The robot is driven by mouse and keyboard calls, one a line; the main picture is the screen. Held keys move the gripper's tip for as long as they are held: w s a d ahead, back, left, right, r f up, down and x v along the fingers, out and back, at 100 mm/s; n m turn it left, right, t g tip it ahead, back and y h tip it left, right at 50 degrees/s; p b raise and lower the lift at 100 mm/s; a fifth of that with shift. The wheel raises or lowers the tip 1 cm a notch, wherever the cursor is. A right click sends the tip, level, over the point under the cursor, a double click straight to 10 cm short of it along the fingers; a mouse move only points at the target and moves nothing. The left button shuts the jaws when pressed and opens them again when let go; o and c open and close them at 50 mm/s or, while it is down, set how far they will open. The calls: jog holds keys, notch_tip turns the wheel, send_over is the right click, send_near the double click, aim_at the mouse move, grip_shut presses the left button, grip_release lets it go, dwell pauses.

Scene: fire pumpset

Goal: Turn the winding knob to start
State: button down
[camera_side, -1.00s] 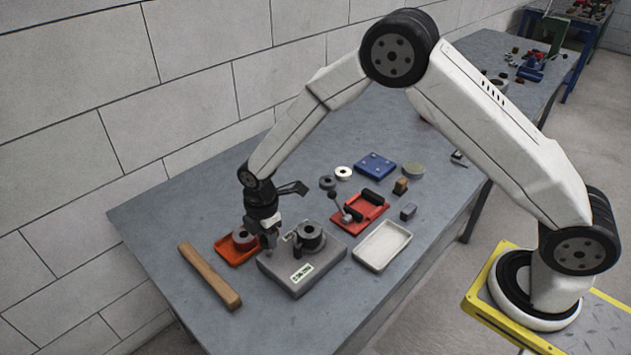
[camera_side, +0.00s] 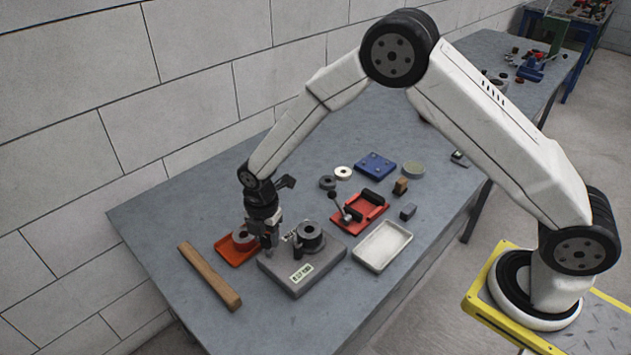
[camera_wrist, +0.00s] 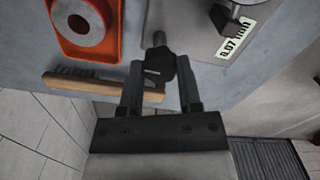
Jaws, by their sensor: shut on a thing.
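The winding unit is a grey box (camera_side: 298,284) with a dark round spool on top and a small display, and it stands on the near left part of the table. The winding knob (camera_wrist: 158,62) is a small black knob at the side of the box in the wrist view. My gripper (camera_wrist: 160,82) is shut on the knob, with a finger on each side of it. In the side view my gripper (camera_side: 268,241) points down at the left edge of the box, and the knob is hidden there behind the fingers. The display label (camera_wrist: 240,38) reads about 0.07.
An orange tray (camera_side: 228,254) holding a grey ring is close left of the gripper. A wooden-handled brush (camera_side: 212,278) lies further left. A red fixture (camera_side: 374,214) and a white tray (camera_side: 366,257) stand to the right.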

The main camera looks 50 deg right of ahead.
aim_at(267, 238)
jog(key=shift+c, duration=1.4)
grip_release()
jog(key=shift+r, duration=0.1)
jog(key=shift+r, duration=3.85)
jog(key=shift+s+d+r+m, duration=0.25)
jog(key=shift+d+m, duration=0.2)
jog(key=shift+m, duration=0.05)
jog(key=s+d+r+m+t, duration=0.1)
jog(key=s+d+r+m, duration=0.1)
jog(key=s+d+m, duration=0.4)
jog(key=s+d+r+m+t, duration=0.1)
jog(key=s+d+r+m, duration=0.1)
jog(key=s+d+m, duration=0.5)
jog(key=s+m, duration=0.5)
jog(key=m, duration=0.3)
jog(key=shift+s+d+r+t, duration=0.15)
jog(key=shift+d+r+t, duration=0.05)
jog(key=shift+r+t, duration=0.1)
